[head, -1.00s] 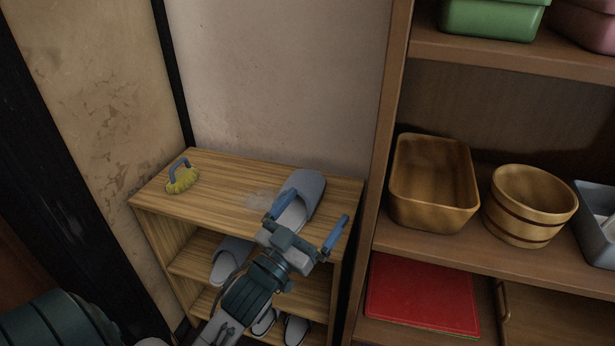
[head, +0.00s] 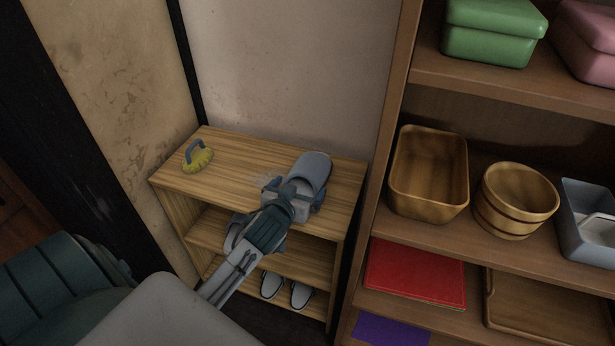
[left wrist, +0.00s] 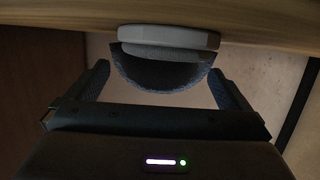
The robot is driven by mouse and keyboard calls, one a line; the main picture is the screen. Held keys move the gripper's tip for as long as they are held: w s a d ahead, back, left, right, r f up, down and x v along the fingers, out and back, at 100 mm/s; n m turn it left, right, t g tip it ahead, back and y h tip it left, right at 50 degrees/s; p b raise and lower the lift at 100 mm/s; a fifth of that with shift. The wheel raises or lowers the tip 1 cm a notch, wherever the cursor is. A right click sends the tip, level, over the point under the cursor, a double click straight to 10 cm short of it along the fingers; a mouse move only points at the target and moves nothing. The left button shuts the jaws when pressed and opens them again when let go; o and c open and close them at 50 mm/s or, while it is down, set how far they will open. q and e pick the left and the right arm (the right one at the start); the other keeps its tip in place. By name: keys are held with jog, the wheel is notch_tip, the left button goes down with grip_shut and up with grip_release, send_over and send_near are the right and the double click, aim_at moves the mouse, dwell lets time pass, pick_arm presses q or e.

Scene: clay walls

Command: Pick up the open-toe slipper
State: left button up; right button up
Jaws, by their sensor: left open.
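A grey slipper (head: 316,168) lies on the wooden top of the low shoe rack (head: 232,180), near its right end. My left gripper (head: 297,189) is at the near end of this slipper, with its fingers apart. In the left wrist view, the slipper (left wrist: 165,70) shows between the two open fingers, with gaps at both sides. The gripper and wrist hide its near part in the head view, and I cannot make out its toe opening. My right gripper is not in view.
A yellow brush (head: 198,156) with a blue-grey handle stands at the rack's left end. Pale slippers (head: 300,294) sit on the lower shelf. A tall cabinet with a rectangular wooden basin (head: 430,180) and a wooden bucket (head: 513,200) stands close on the right.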

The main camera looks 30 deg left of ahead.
aim_at(305, 184)
pick_arm(q)
jog(key=x, duration=0.5)
jog(key=shift+w, duration=0.1)
jog(key=shift+c, duration=0.4)
jog(key=c, duration=0.6)
